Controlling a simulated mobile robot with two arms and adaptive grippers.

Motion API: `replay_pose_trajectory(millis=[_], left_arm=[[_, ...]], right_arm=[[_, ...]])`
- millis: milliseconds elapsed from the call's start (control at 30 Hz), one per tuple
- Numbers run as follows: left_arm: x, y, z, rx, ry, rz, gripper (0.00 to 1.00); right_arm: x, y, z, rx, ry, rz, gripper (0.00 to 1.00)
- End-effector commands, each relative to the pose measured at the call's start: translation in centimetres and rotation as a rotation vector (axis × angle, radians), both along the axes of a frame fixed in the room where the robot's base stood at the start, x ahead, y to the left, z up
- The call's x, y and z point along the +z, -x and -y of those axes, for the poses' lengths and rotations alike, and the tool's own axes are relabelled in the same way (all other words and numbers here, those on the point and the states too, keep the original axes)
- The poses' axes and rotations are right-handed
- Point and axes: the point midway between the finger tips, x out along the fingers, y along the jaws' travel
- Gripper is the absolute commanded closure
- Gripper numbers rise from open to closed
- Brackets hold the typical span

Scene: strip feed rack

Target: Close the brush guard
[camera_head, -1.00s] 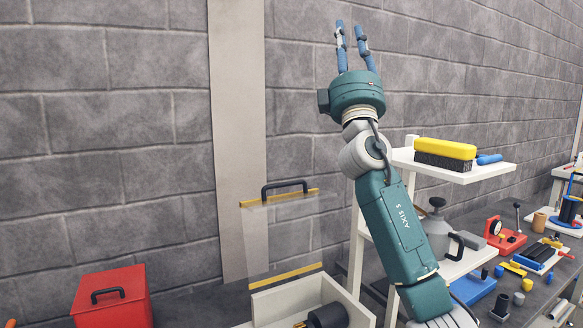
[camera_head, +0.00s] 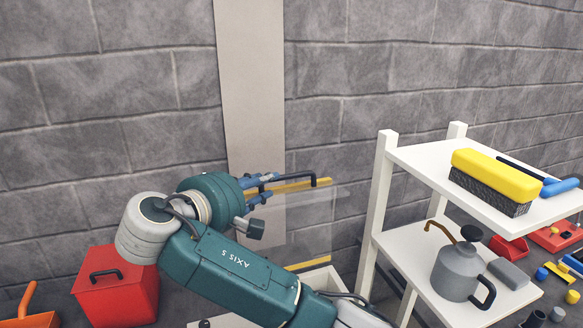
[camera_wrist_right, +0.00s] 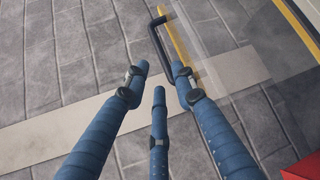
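The brush guard (camera_head: 325,212) is a clear panel with a yellow strip along its top and another yellow strip lower down. It stands upright over a white box. Its black handle (camera_head: 314,180) is at the top strip. My right gripper (camera_head: 262,184) is beside the left end of the handle. In the right wrist view, my right gripper's (camera_wrist_right: 160,75) blue fingers are spread, with nothing held between them. The handle (camera_wrist_right: 153,36) lies just past the fingertips there, and the clear guard (camera_wrist_right: 238,50) is to its right. My left gripper is not in view.
A white rack (camera_head: 383,190) stands right of the guard, with a yellow brush (camera_head: 497,176) and a grey oil can (camera_head: 458,272) on its shelves. A red box (camera_head: 118,290) with a black handle is at left. A grey wall is behind.

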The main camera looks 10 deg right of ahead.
Motion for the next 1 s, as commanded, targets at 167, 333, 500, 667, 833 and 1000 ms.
replay_pose_trajectory(millis=[167,333,500,667,833,1000], left_arm=[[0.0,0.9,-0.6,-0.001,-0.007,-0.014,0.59],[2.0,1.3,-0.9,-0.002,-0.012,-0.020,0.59],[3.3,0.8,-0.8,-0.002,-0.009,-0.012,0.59],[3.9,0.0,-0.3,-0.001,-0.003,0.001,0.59],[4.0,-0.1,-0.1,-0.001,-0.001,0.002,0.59],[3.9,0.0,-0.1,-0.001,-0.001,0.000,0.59]], right_arm=[[-0.2,-1.7,1.5,-0.008,0.005,0.005,0.74],[-0.9,-4.3,3.5,-0.010,0.002,-0.002,0.74],[-1.8,-6.5,5.0,-0.008,0.000,0.000,0.74],[-2.3,-7.8,5.9,-0.007,-0.001,0.002,0.74],[-2.6,-8.1,6.1,-0.005,-0.002,0.002,0.74],[-2.7,-8.1,6.1,-0.005,-0.002,0.003,0.74]])
